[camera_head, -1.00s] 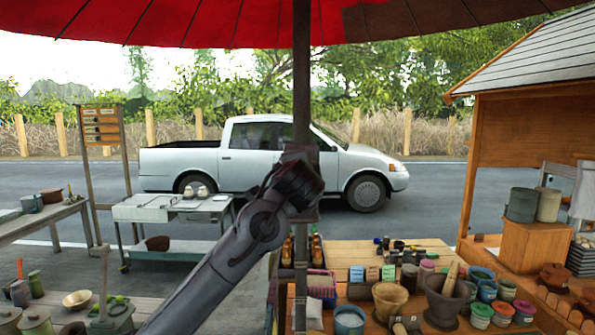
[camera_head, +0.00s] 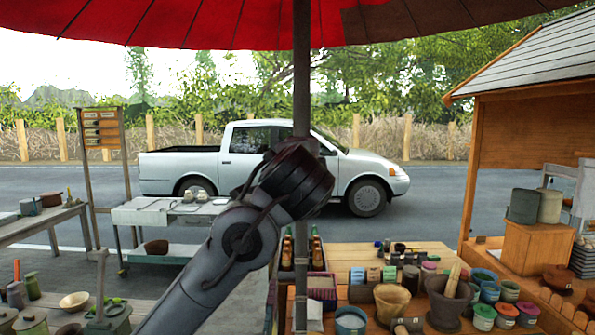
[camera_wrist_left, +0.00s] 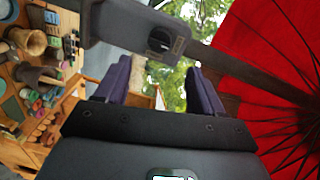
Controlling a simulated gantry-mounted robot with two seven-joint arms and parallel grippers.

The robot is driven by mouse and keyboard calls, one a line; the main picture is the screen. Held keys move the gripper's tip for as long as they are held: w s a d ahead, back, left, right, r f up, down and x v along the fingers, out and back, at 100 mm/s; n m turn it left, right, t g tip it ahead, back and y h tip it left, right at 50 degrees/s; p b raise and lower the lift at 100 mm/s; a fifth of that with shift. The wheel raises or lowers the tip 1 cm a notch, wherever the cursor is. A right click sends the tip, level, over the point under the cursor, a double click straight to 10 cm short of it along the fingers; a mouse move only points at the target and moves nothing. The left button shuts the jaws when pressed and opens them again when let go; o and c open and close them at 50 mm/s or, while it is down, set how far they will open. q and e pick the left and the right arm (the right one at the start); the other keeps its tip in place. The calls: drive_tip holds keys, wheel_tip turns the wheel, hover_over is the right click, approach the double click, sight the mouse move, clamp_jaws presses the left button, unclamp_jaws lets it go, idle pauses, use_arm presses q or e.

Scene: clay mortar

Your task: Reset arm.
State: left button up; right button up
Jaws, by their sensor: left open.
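My left arm rises from the bottom of the head view, and its dark wrist end (camera_head: 297,178) is in front of the umbrella pole. The gripper fingers cannot be made out there. In the left wrist view my left gripper (camera_wrist_left: 161,68) is open, with nothing between its two purple fingers. A tan clay mortar (camera_head: 391,300) and a dark mortar (camera_head: 447,302) with a wooden pestle (camera_head: 453,277) stand on the wooden table at right, apart from the arm. The tan mortar also shows at the left of the wrist view (camera_wrist_left: 30,41). My right gripper is not seen.
The umbrella pole (camera_head: 301,80) stands upright behind my arm, under the red canopy (camera_head: 200,22). Bottles (camera_head: 315,248) in a crate and several lidded jars (camera_head: 506,314) crowd the right table. A grey cart (camera_head: 165,212) stands at left; a pickup (camera_head: 250,160) is beyond.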

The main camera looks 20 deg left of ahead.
use_arm(q)
drive_tip(key=shift+s+d, duration=0.1)
drive_tip(key=shift+s, duration=0.2)
